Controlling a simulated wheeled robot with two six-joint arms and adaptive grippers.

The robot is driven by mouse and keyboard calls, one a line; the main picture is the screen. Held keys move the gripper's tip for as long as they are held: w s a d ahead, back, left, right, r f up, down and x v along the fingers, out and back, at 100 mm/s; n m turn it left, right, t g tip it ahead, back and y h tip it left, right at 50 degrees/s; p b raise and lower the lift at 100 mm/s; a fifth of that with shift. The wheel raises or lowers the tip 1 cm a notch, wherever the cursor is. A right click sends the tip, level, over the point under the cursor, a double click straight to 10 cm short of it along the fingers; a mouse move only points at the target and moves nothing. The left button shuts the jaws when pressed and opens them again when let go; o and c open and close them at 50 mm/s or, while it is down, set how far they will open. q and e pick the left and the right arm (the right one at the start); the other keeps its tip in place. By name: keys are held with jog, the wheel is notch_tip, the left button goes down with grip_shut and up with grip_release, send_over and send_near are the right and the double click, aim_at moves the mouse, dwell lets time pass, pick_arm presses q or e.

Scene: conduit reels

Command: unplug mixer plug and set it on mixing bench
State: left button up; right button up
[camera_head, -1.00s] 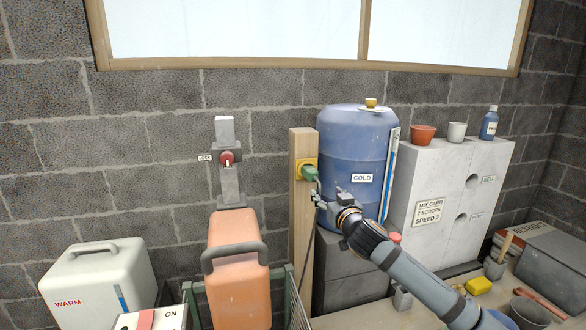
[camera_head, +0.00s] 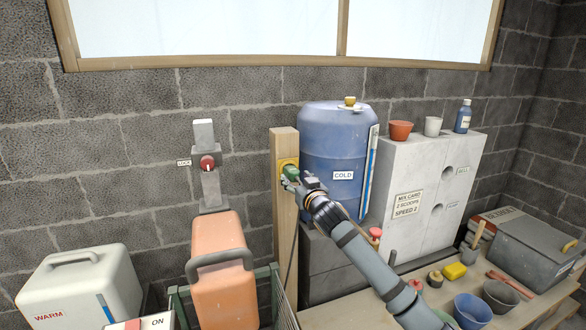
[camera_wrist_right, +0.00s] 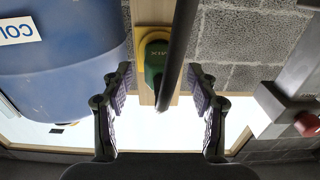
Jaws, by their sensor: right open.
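The green mixer plug (camera_head: 290,172) sits in a yellow socket plate (camera_head: 283,163) on a wooden post (camera_head: 284,141). In the right wrist view the plug (camera_wrist_right: 154,67) lies between and beyond the open fingers, with its dark cable (camera_wrist_right: 180,40) crossing the picture. My right gripper (camera_head: 291,184) is at the plug in the head view; in the right wrist view its fingers (camera_wrist_right: 161,104) are wide apart, one on each side, with no clear contact. The mixing bench (camera_head: 350,311) is at the lower right. My left gripper is not in view.
A blue COLD drum (camera_head: 335,145) stands right of the post. Grey blocks (camera_head: 440,190) carry pots and a bottle. Bowls (camera_head: 471,308), a yellow sponge (camera_head: 454,271) and a grey crate (camera_head: 535,250) occupy the bench. An orange container (camera_head: 222,270) stands left of the post.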

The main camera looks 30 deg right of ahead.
aim_at(293, 174)
jog(key=shift+p+x, duration=0.55)
jog(key=shift+x, duration=1.4)
jog(key=shift+c, duration=0.2)
grip_shut()
jog(key=shift+s, duration=0.1)
